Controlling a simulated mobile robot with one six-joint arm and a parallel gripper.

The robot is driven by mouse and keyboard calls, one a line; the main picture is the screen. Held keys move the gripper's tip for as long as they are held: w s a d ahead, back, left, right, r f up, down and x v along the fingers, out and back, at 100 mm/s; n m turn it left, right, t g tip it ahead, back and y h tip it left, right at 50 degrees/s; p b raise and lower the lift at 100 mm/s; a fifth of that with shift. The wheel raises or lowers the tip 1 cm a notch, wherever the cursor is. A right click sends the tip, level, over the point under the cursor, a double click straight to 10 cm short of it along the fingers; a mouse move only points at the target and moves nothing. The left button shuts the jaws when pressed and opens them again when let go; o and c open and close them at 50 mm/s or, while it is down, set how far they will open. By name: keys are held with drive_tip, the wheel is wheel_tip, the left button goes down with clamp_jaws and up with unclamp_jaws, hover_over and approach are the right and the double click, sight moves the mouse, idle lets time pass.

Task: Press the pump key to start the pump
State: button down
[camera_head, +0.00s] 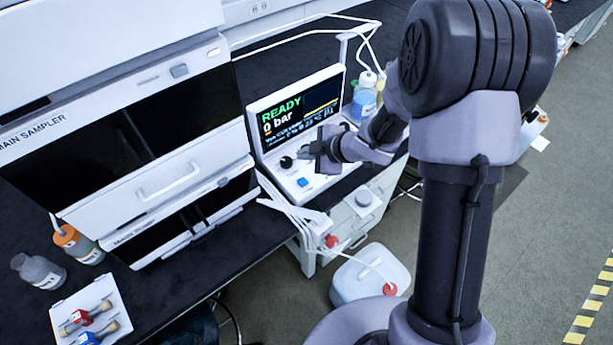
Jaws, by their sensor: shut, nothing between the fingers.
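The pump controller (268,188) is a white unit with a tilted dark screen (297,113) that reads "READY" and "0 bar". Its sloping front panel carries a black knob (286,162) and a blue key (303,182). My gripper (308,153) is shut and empty, above the panel, just right of the knob and above the blue key in the picture. I cannot tell whether it touches the panel. My gripper and arm hide the right part of the panel, so any other keys there are hidden.
The sampler stack (115,140) stands left of the controller. Bottles (365,95) stand behind my arm. White tubing (285,205) hangs over the bench front above a white canister (370,272) on the floor. A white tray (112,292) with red and blue parts lies at lower left.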

sight(305, 183)
drive_tip(key=shift+f, duration=0.15)
wheel_tip(305, 183, down, 8)
drive_tip(key=b, duration=0.8)
drive_tip(key=shift+f+b, duration=0.25)
drive_tip(key=shift+b, duration=0.1)
idle(1.2)
drive_tip(key=shift+f, duration=0.4)
drive_tip(key=shift+f+b, duration=0.5)
drive_tip(key=shift+b, duration=0.05)
idle(0.5)
drive_tip(key=shift+r, duration=0.1)
drive_tip(key=shift+r+p, duration=0.85)
drive_tip(key=shift+p, duration=0.15)
